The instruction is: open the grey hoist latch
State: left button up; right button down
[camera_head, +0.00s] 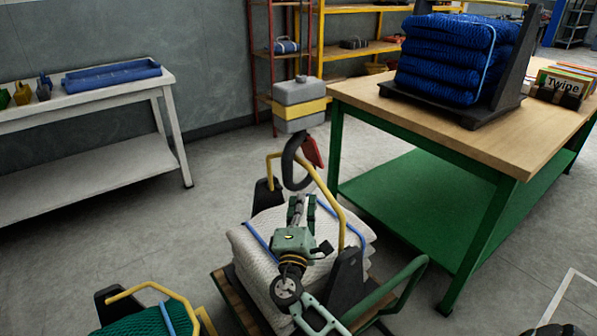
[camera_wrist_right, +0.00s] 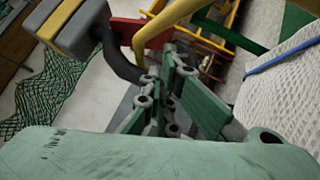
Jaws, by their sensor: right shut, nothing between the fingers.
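The grey hoist block (camera_head: 299,103) with a yellow band hangs in the middle of the head view. A black hook (camera_head: 290,165) hangs below it, with a red latch (camera_head: 312,152) on its right side. The block (camera_wrist_right: 70,25), hook (camera_wrist_right: 122,62) and red latch (camera_wrist_right: 130,32) also show in the right wrist view. My right gripper (camera_head: 301,207) is shut and empty, just below the hook; its fingers (camera_wrist_right: 170,100) show in the wrist view. I cannot tell whether it touches the hook. My left gripper is out of view.
A yellow handle (camera_head: 325,190) on the white net stack (camera_head: 262,228) passes close to the hook; I cannot tell whether it is inside it. A wooden-topped table (camera_head: 450,105) with blue nets (camera_head: 445,60) stands right. Green netting (camera_head: 148,322) lies bottom left. A white bench (camera_head: 110,90) stands left.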

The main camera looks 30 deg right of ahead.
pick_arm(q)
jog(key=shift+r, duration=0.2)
pick_arm(e)
send_near(310, 158)
jog(key=x, duration=0.3)
jog(key=shift+w, duration=0.4)
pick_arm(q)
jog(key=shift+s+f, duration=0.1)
pick_arm(e)
jog(key=d+n+t+b, duration=0.1)
jog(key=b, duration=0.3)
jog(key=shift+d+f, duration=0.1)
jog(key=shift+f, duration=0.05)
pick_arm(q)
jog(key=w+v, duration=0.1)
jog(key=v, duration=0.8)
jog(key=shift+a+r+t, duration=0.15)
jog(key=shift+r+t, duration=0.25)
pick_arm(e)
jog(key=shift+n, duration=0.3)
